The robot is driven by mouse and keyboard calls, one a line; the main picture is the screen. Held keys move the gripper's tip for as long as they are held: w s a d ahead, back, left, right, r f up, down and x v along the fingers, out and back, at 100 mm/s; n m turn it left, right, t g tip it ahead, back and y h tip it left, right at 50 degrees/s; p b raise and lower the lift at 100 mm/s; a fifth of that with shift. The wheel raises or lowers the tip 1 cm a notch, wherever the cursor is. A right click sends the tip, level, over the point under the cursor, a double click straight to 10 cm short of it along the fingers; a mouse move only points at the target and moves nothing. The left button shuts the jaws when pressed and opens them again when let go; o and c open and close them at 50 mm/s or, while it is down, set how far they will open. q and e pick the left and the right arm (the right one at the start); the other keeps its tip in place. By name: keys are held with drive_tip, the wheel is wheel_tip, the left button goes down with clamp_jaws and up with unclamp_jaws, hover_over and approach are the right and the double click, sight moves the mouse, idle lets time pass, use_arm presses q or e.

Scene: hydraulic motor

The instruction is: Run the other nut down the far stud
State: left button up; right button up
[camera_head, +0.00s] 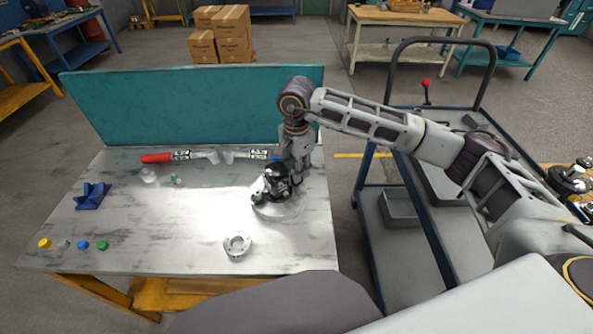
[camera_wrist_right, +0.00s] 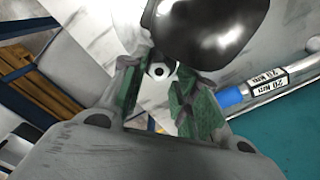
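The black hydraulic motor (camera_head: 276,182) stands on a round light base (camera_head: 275,210) at the right part of the table; its glossy black body (camera_wrist_right: 205,25) fills the top of the right wrist view. My right gripper (camera_head: 299,178) points down close beside the motor's right side. In the wrist view its green-padded fingers (camera_wrist_right: 155,90) stand apart. A small pale ring with a dark centre (camera_wrist_right: 158,70) shows in the gap between them; I cannot tell whether it is a nut, a stud end or a hole. The studs and nuts cannot be made out in the head view. My left gripper is not in view.
A red-handled wrench (camera_head: 157,158) and a blue-ended one (camera_head: 258,154) lie at the back of the table (camera_head: 140,230). A blue block (camera_head: 92,196), several coloured caps (camera_head: 82,244) and a metal ring (camera_head: 237,245) lie left and in front. A teal panel (camera_head: 190,105) stands behind.

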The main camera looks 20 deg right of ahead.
drive_tip(key=shift+f+n+b, duration=0.1)
drive_tip(key=shift+n+b, duration=0.85)
drive_tip(key=shift+n, duration=0.75)
drive_tip(key=shift+s+a+b, duration=0.1)
drive_tip(key=shift+s+b, duration=0.1)
drive_tip(key=shift+b, duration=0.15)
drive_tip(key=shift+c, duration=0.2)
drive_tip(key=shift+a, duration=0.1)
clamp_jaws()
